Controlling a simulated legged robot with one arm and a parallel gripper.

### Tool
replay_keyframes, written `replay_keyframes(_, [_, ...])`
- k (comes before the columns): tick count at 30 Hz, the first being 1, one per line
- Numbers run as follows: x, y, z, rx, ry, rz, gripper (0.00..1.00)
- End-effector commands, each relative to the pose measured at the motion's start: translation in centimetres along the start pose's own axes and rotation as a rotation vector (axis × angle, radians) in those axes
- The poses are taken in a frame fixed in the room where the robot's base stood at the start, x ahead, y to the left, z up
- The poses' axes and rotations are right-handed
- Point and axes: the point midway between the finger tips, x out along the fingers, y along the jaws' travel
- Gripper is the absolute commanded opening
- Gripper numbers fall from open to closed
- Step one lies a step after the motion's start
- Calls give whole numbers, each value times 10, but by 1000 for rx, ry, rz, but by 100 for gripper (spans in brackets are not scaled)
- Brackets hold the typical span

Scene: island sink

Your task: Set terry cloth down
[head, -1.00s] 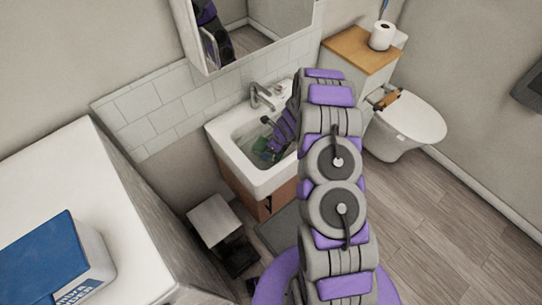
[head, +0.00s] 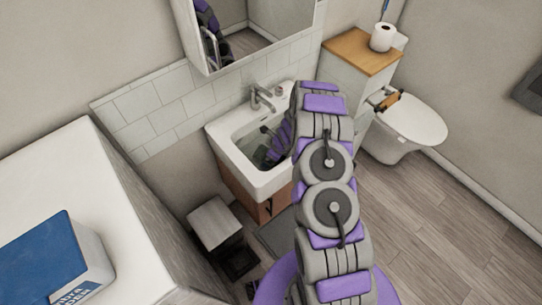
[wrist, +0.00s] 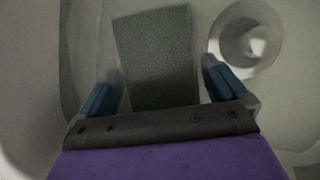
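The terry cloth (wrist: 158,60) is a dark green, roughly rectangular piece in the wrist view. It appears to lie in the white sink basin (head: 228,145), beside the round drain (wrist: 247,40). My gripper (wrist: 160,82) is over the basin with its two blue fingers spread wide apart. The cloth shows between and beyond the fingers, with a narrow gap on either side, and neither finger visibly pinches it. Its near end is hidden behind my gripper's dark front edge. In the head view my arm reaches into the sink, and the cloth is mostly hidden there.
A tap (head: 262,97) stands at the sink's back edge, below a mirror cabinet (head: 250,35). A toilet (head: 408,125) and a wood-topped cabinet (head: 360,50) are to the right. A white counter (head: 75,185) with a blue-topped box (head: 45,255) is at left. A small bin (head: 215,222) stands below.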

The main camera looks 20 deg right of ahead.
Motion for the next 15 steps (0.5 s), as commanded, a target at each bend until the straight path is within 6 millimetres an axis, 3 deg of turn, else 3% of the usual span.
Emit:
replay_keyframes(9, [-4,-1,0,1,-1,0,100])
replay_keyframes(15, [-32,-1,0,1,-2,1,100])
